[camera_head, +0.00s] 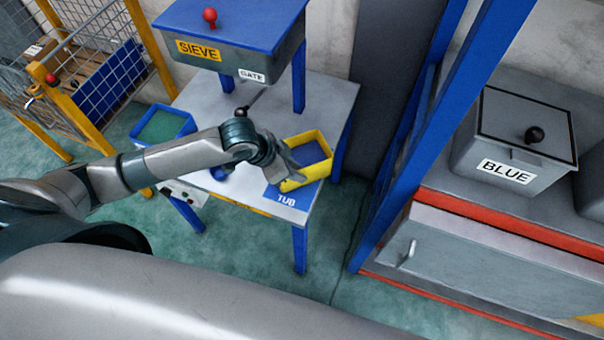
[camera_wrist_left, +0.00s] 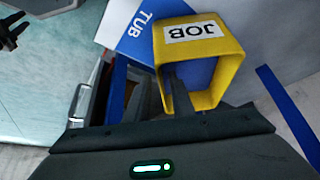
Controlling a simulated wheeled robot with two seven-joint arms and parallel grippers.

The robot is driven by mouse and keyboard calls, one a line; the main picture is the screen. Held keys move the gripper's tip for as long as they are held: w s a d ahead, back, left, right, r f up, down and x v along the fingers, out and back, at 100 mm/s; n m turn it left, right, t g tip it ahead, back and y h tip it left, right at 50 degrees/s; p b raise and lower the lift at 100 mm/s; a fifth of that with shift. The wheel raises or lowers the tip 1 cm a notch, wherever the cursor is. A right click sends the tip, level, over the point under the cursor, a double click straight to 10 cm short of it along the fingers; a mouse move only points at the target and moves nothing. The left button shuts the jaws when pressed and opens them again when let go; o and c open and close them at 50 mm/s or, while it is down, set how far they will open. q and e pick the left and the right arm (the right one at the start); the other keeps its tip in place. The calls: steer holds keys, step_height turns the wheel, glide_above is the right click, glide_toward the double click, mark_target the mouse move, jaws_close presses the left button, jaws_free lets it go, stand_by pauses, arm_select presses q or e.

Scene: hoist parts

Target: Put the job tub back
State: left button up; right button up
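The job tub (camera_head: 324,139) is a yellow open box at the right end of the grey table, beside and partly over the blue patch marked TUB (camera_head: 288,202). In the left wrist view its JOB label shows on its yellow wall (camera_wrist_left: 228,48), and the TUB patch (camera_wrist_left: 136,38) lies to its left. My left gripper (camera_head: 291,163) is at the tub's left wall. In the left wrist view its dark fingers (camera_wrist_left: 163,98) reach to either side of that wall. I cannot tell whether they press on it. My right gripper is not seen in the head view.
A blue post (camera_head: 420,140) and a bench with a BLUE bin (camera_head: 510,150) are to the right. A wire cage (camera_head: 100,75) is at left.

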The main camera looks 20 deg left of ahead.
arm_select(q)
steer(key=v, duration=0.7)
steer(key=shift+s+b, duration=0.1)
steer(key=shift+b, duration=0.2)
steer(key=shift+d, duration=0.1)
steer(key=s+d+f+n+t, duration=0.1)
steer(key=s+d+f+n, duration=0.1)
steer(key=s+d+f, duration=0.3)
steer(key=s+a+f+n+g+y, duration=0.1)
steer(key=s+a+f+n+y, duration=0.2)
steer(key=s, duration=0.5)
steer(key=s+a+f+n+y, duration=0.1)
steer(key=s+a+n, duration=0.1)
steer(key=s+a, duration=0.4)
steer(key=s+d+f+g, duration=0.1)
steer(key=s+f+g, duration=0.15)
steer(key=f, duration=2.65)
steer(key=s+a+f, duration=0.3)
steer(key=s+f, duration=1.4)
steer(key=s, duration=0.1)
steer(key=shift+s, duration=0.25)
